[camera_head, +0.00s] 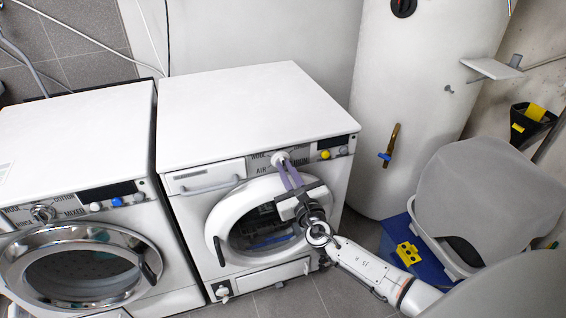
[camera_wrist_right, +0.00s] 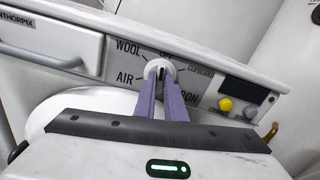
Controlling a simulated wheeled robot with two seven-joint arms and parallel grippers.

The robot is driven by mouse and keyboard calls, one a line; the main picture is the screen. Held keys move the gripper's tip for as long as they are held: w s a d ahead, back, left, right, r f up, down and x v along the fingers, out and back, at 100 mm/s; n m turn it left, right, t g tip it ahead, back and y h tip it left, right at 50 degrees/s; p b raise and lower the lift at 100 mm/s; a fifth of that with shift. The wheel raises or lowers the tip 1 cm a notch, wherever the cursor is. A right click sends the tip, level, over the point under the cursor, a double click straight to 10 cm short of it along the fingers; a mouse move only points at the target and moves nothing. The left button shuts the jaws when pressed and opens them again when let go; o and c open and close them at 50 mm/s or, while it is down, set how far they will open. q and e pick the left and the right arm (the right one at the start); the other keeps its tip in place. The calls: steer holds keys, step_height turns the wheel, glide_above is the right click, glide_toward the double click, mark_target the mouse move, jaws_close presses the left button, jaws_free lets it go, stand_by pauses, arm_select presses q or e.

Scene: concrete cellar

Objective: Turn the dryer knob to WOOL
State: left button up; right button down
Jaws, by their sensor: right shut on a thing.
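The dryer (camera_head: 255,105) is the white machine in the middle of the head view. Its pale round knob (camera_wrist_right: 159,64) sits on a grey dial plate at the top of the front. My right gripper (camera_head: 288,170) reaches it from below and in front, its two purple fingers shut on the knob. In the right wrist view, WOOL is printed up and left of the knob, AIR lower left, CUPBOARD to the right and an IRON label, partly covered, lower right. A label above is cut off. I cannot tell which label the knob points at. My left gripper is out of view.
A washing machine (camera_head: 75,135) stands close on the left. The dryer's round door (camera_head: 222,212) lies just below my right gripper. A yellow button (camera_wrist_right: 225,104) and display are right of the knob. A white tank (camera_head: 400,95) and a basket (camera_head: 470,200) stand to the right.

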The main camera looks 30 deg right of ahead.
steer(key=shift+w+d+r+n+p, duration=0.1)
steer(key=shift+r+n+p, duration=0.1)
steer(key=shift+n, duration=0.45)
steer(key=shift+w+r+n+p, duration=0.1)
steer(key=shift+n+p, duration=0.1)
steer(key=shift+n, duration=0.45)
steer(key=shift+r+n+p, duration=0.15)
steer(key=shift+n+p, duration=0.6)
steer(key=shift+n, duration=0.35)
steer(key=shift+n+p, duration=0.4)
steer(key=shift+n, duration=0.8)
